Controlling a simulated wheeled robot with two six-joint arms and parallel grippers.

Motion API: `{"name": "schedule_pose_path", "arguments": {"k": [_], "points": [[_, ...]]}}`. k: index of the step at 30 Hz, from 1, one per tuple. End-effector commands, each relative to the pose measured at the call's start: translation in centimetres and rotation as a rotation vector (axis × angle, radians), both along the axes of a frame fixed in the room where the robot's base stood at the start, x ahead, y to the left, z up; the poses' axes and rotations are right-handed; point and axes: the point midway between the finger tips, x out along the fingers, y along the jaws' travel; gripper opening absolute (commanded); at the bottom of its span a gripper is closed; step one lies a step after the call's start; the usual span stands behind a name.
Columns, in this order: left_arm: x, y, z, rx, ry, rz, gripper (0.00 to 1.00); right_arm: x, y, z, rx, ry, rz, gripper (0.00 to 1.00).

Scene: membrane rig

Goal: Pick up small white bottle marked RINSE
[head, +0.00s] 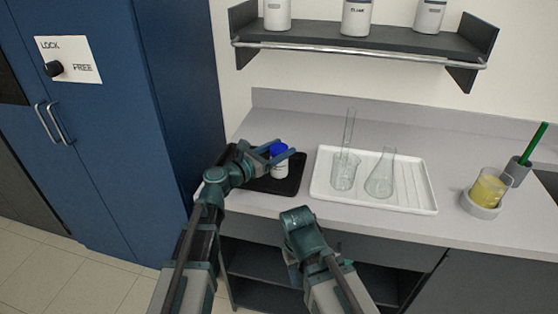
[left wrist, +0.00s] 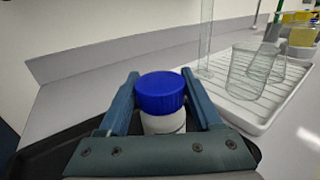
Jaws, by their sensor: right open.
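A small white bottle with a blue cap (head: 279,149) stands upright on a black tray (head: 290,187) at the left of the counter. No wording on it is readable. My left gripper (head: 275,153) is at the bottle, one finger on each side of it. In the left wrist view the blue cap (left wrist: 160,92) is between the two fingers, with narrow gaps beside the white body, so the jaws look open. My right gripper (head: 293,256) is low in front of the counter, away from the bottle, open; its fingertips are hard to make out.
A white ribbed tray (head: 412,200) right of the bottle holds a cylinder, a beaker (head: 344,172) and a flask (head: 381,178). A yellow-filled beaker (head: 488,187) stands farther right. A shelf (head: 400,40) with several white bottles hangs above. A blue cabinet (head: 110,130) is at left.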

Motion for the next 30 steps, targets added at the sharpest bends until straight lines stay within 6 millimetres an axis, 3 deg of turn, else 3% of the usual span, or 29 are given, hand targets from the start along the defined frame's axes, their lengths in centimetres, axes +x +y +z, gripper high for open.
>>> {"name": "schedule_pose_path", "arguments": {"k": [1, 9, 22, 30], "points": [[0.0, 0.0, 0.0, 0.0, 0.0, 0.0, 0.53, 0.0, 0.0, 0.0, 0.0, 0.0, 0.0, 0.5], [0.0, 0.0, 0.0, 0.0, 0.0, 0.0, 0.05, 0.0, 0.0, 0.0, 0.0, 0.0, 0.0, 0.5], [0.0, 0.0, 0.4, 0.0, 0.0, 0.0, 0.03, 0.0, 0.0, 0.3, 0.0, 0.0, 0.0, 0.5], [0.0, 0.0, 1.9, 0.0, 0.0, 0.0, 0.03, 0.0, 0.0, 1.9, 0.0, 0.0, 0.0, 0.5]]}}
